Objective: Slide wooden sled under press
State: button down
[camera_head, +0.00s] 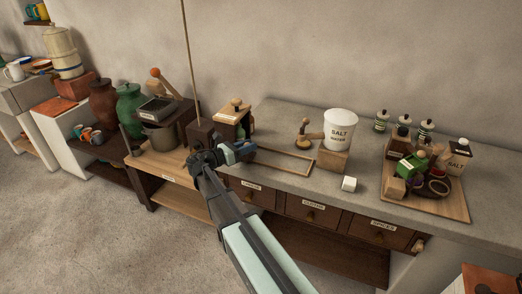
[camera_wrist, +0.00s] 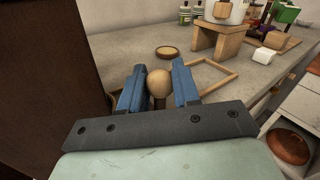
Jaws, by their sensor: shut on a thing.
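My gripper (camera_head: 246,150) reaches over the front edge of the counter, its blue fingers at the left end of a flat wooden frame (camera_head: 297,172). In the wrist view my gripper (camera_wrist: 159,85) is shut on a round pale wooden knob (camera_wrist: 159,80) on a darker stem. What the knob is fixed to is mostly hidden behind the gripper, so I cannot see the sled clearly. The wooden frame (camera_wrist: 222,82) lies flat on the counter beyond the knob. I cannot tell for sure which thing is the press; a wooden stand with a knob on top (camera_head: 236,108) is just behind my gripper.
A dark block (camera_head: 203,133) with a tall thin rod stands close left of my gripper; a dark wall fills the wrist view's left. A white cube (camera_head: 349,184) and a crowded tray (camera_head: 450,205) lie right.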

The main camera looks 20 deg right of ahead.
jog(key=shift+w+a, duration=0.2)
jog(key=shift+w, duration=0.05)
jog(key=c, duration=1.2)
grip_release()
jog(key=o, duration=0.3)
jog(key=shift+o, duration=0.2)
jog(key=s+a, duration=0.3)
jog(key=a, duration=1)
jog(key=shift+a, duration=0.25)
